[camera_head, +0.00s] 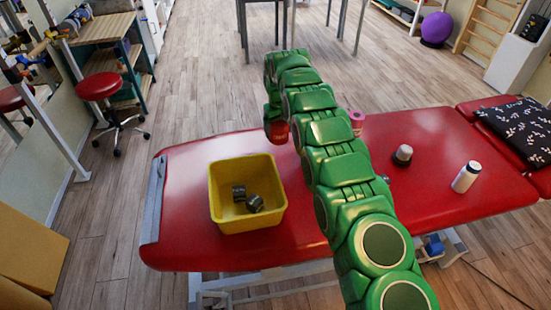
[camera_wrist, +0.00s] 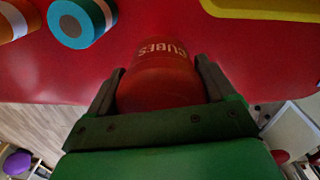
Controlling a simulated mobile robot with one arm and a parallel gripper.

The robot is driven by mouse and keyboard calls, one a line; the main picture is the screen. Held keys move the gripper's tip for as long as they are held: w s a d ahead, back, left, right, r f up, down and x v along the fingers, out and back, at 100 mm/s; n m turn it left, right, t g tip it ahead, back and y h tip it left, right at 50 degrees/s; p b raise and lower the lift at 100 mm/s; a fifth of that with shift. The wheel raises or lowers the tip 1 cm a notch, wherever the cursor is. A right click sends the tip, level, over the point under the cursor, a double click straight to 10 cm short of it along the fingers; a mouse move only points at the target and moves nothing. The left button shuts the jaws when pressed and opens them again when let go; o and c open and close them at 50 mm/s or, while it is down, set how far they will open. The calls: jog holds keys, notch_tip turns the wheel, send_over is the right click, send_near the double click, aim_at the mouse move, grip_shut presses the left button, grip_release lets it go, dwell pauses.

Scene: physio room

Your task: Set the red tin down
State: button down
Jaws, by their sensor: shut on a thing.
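The red tin (camera_wrist: 160,82), lettered "CUBES", is between the two dark fingers of my gripper (camera_wrist: 159,69) in the wrist view. The fingers are shut on its sides. In the head view the tin (camera_head: 278,133) shows below the end of my green arm, over the far edge of the red treatment table (camera_head: 430,190). My arm hides most of my gripper there. I cannot tell whether the tin touches the table; its underside is hidden.
A yellow bin (camera_head: 222,212) with dark objects inside stands left of my arm. A pink roll (camera_head: 357,119), a grey-and-white object (camera_head: 402,155) and a white bottle (camera_head: 466,177) stand to the right.

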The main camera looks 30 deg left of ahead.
jog(key=shift+w+a+f, duration=0.25)
jog(key=shift+a+f, duration=0.1)
jog(key=shift+a, duration=0.3)
jog(key=shift+a+f, duration=0.1)
jog(key=shift+f, duration=0.1)
jog(key=shift+a+f, duration=0.1)
jog(key=shift+f, duration=4.85)
jog(key=shift+f, duration=0.15)
grip_release()
